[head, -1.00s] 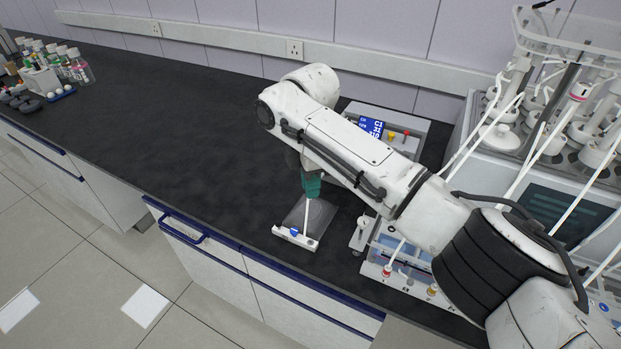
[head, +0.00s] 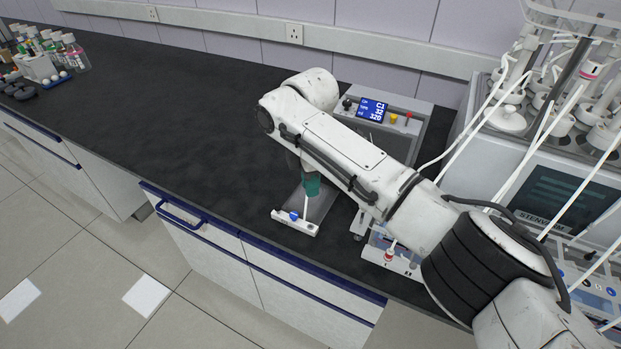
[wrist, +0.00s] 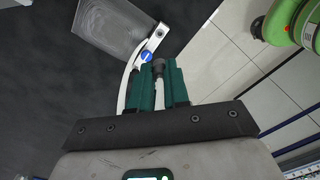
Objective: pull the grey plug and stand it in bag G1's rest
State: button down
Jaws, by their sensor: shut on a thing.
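My gripper (head: 312,188) has teal fingers and hangs over the bench near its front edge. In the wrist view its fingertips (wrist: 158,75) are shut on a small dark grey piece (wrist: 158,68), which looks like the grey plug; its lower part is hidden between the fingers. A flat, clear-grey bag (head: 322,203) lies on the bench with a white bar (head: 282,217) along its front end. A white tube (wrist: 131,78) curves beside the fingers. I cannot read a bag label or make out the rest clearly.
A unit with a blue display (head: 372,109) stands behind my arm. A tray with a red-topped port (head: 389,255) is partly hidden under the arm. A tubed reactor unit (head: 560,195) fills the right. Bottles (head: 75,55) stand far left; the bench between is clear.

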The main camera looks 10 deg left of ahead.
jog(key=shift+f+b, duration=3.15)
jog(key=shift+f, duration=2.15)
jog(key=shift+f+b, duration=0.7)
jog(key=shift+f, duration=0.35)
jog(key=c, duration=1)
grip_release()
notch_tip(320, 180, up, 11)
jog(key=shift+f+b, duration=0.1)
jog(key=shift+b, duration=0.2)
